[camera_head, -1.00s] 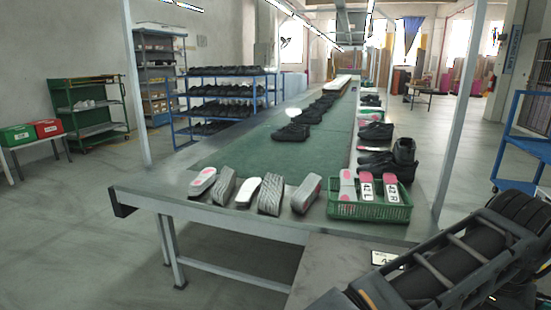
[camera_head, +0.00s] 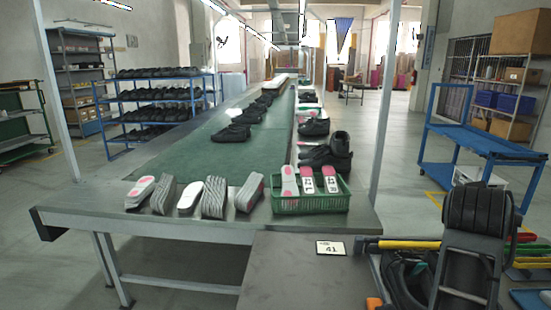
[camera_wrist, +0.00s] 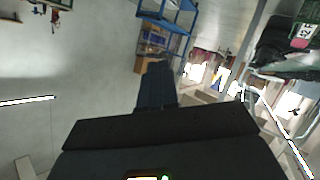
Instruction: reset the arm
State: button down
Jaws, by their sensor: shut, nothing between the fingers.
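My gripper (camera_wrist: 156,85) shows in the wrist view as dark fingers pressed together, with nothing between them. It points into open room, apart from any object. In the head view my arm (camera_head: 470,235) stands folded at the lower right, and I cannot make out the fingertips there.
The long table (camera_head: 235,228) holds several soles (camera_head: 214,197), dark shoes (camera_head: 232,133) and a green basket (camera_head: 330,203) of insoles. A nearer grey table has a card (camera_head: 331,248) marked 41. A blue cart (camera_head: 470,150) stands right. Dark items and a yellow bar (camera_head: 405,244) lie close beside my arm.

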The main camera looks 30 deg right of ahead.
jog(key=w+a+n+t, duration=0.3)
jog(key=a+n+t, duration=0.4)
jog(key=n+t, duration=0.2)
jog(key=s+a+f+n+t+y, duration=0.3)
jog(key=s+a+f+n+y, duration=0.2)
jog(key=a+f+y, duration=0.55)
jog(key=s+a+f+m+y, duration=0.3)
jog(key=s+a+m, duration=0.1)
jog(key=s+a, duration=1.6)
jog(key=shift+s+g, duration=0.3)
jog(key=shift+s, duration=0.25)
jog(key=shift+a, duration=0.1)
